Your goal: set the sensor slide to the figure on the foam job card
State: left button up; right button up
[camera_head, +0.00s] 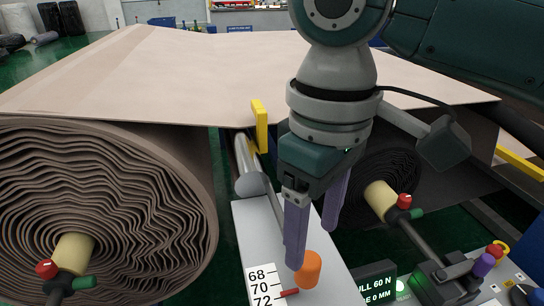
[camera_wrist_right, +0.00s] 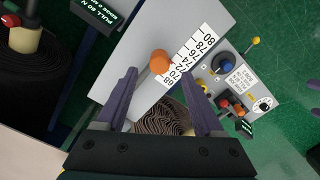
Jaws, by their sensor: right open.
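The sensor slide's orange knob (camera_head: 307,270) stands on a pale grey rail plate (camera_head: 262,225). Its red pointer (camera_head: 290,293) lies beside the white scale (camera_head: 262,284), near 70 and on the 72 side. The knob (camera_wrist_right: 160,62) and scale (camera_wrist_right: 190,58) also show in the right wrist view. My right gripper (camera_head: 312,250) is open above the plate, with the knob close to its fingertips. In the wrist view the knob appears between and just beyond the tips (camera_wrist_right: 158,74); contact cannot be told. I cannot make out a foam job card. My left gripper is out of view.
A display (camera_head: 376,284) reads "60 N" and "0 MM". A control panel (camera_wrist_right: 228,90) with knobs and unreadable labels lies beside the scale.

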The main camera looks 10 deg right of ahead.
jog(key=shift+r, duration=2)
